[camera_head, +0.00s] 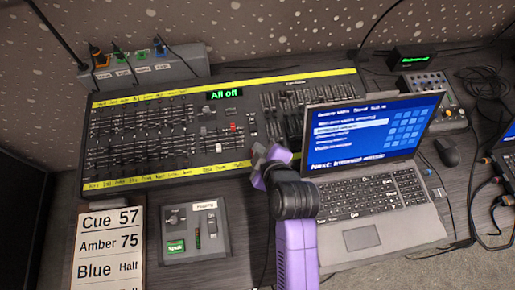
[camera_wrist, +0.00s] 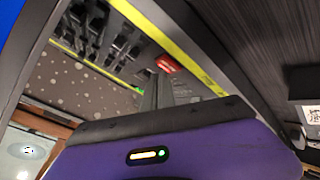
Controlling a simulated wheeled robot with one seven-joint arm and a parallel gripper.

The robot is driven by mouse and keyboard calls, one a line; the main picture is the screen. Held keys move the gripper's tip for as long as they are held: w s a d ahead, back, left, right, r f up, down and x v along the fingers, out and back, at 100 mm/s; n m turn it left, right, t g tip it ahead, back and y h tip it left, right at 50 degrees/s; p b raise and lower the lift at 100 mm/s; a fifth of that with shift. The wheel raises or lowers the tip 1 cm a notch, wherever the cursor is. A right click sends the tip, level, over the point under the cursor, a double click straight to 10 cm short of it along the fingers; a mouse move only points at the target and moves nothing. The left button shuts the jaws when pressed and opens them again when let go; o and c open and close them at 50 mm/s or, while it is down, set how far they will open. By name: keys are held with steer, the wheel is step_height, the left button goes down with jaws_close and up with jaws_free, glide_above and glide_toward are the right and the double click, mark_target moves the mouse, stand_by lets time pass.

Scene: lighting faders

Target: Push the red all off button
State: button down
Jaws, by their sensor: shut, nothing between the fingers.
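The red button (camera_head: 233,127) is small and sits on the black lighting desk (camera_head: 215,168), right of the fader rows. It also shows in the wrist view (camera_wrist: 168,64), just beyond and slightly right of my fingertips. My gripper (camera_head: 259,153) is shut and empty, over the desk's front edge, below and right of the button in the head view. In the wrist view my gripper (camera_wrist: 155,88) shows thin grey fingers together, pointing towards the button. A gap appears between fingertips and button; its exact size cannot be told.
An open laptop (camera_head: 375,190) stands close on the right of my arm. A small grey panel (camera_head: 196,232) and a cue card (camera_head: 105,245) lie in front of the desk. A box with coloured plugs (camera_head: 140,72) stands behind it.

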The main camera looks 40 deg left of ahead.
steer(key=shift+r, duration=0.15)
steer(key=r+p, duration=0.2)
steer(key=r, duration=0.1)
steer(key=r+p, duration=0.2)
steer(key=p, duration=0.1)
steer(key=shift+s+d+r, duration=0.2)
steer(key=shift+r, duration=0.2)
stand_by(0.5)
